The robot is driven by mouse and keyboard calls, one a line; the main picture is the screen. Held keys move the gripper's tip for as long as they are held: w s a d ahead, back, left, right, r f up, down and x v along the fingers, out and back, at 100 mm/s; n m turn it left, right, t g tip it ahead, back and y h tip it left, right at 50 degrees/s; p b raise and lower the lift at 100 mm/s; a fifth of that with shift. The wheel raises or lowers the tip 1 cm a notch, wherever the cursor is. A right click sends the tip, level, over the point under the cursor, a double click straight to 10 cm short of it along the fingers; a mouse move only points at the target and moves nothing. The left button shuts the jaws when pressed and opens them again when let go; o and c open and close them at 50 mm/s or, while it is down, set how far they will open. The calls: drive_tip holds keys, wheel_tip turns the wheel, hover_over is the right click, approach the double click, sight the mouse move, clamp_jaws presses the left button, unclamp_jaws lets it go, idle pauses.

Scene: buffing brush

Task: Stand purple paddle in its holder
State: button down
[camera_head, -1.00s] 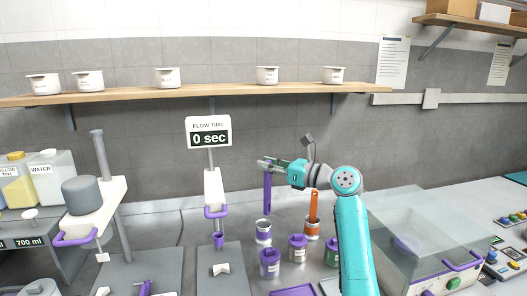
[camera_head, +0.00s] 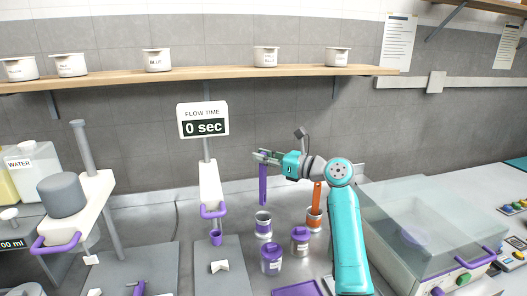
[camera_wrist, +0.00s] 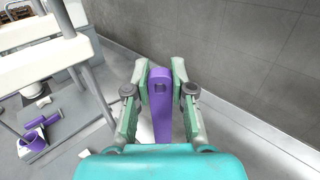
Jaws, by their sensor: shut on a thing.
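The purple paddle (camera_head: 263,182) hangs upright below the fingertips of my gripper (camera_head: 266,156), which is shut on its upper end. In the wrist view the purple paddle (camera_wrist: 162,115) lies between both fingers of my gripper (camera_wrist: 160,75). A small pale cup with a purple band (camera_head: 263,226), which looks like its holder, stands on the bench under the paddle. The paddle's lower tip shows just above the cup's rim and appears apart from it. The cup cannot be made out in the wrist view.
An orange paddle (camera_head: 316,197) stands in a similar orange-banded cup (camera_head: 313,218) to the right. Purple-lidded jars (camera_head: 271,260) stand in front. A flow-time stand (camera_head: 210,185) is close on the left. A clear-covered machine (camera_head: 425,225) is on the right.

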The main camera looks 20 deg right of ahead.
sight(265, 182)
drive_tip(key=shift+f, duration=4.3)
drive_tip(key=c, duration=0.9)
unclamp_jaws()
wheel_tip(265, 182, up, 10)
drive_tip(key=shift+f, duration=0.1)
